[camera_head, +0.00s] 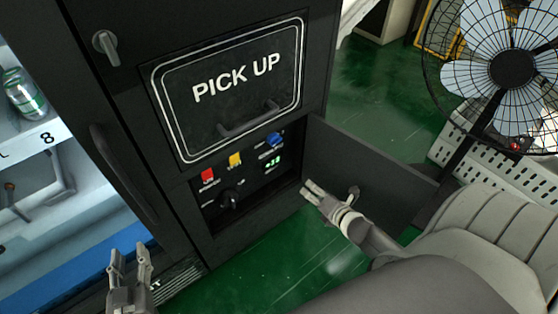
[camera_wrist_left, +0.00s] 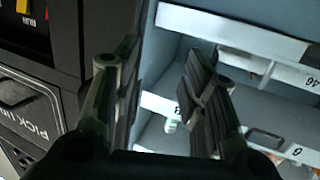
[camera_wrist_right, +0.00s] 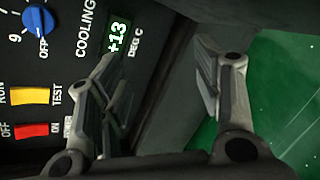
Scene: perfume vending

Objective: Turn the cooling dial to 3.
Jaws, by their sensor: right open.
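The blue cooling dial (camera_head: 274,139) is at the upper right of the control panel behind the open lower door. It also shows at the top left of the right wrist view (camera_wrist_right: 40,19), with OFF and 9 beside it. Its exact setting is hard to read. The green display (camera_wrist_right: 117,37) reads +13 DEG C. My right gripper (camera_head: 308,189) is open and empty, right of the panel and apart from the dial. My left gripper (camera_head: 130,262) is open and empty before the lit cabinet, with nothing between its fingers in the left wrist view (camera_wrist_left: 165,75).
A red switch (camera_head: 207,176), a yellow switch (camera_head: 235,160) and a black knob (camera_head: 229,199) share the panel. The open black door (camera_head: 365,170) stands close behind my right gripper. The PICK UP flap (camera_head: 235,80) is above. A fan (camera_head: 510,68) stands at right.

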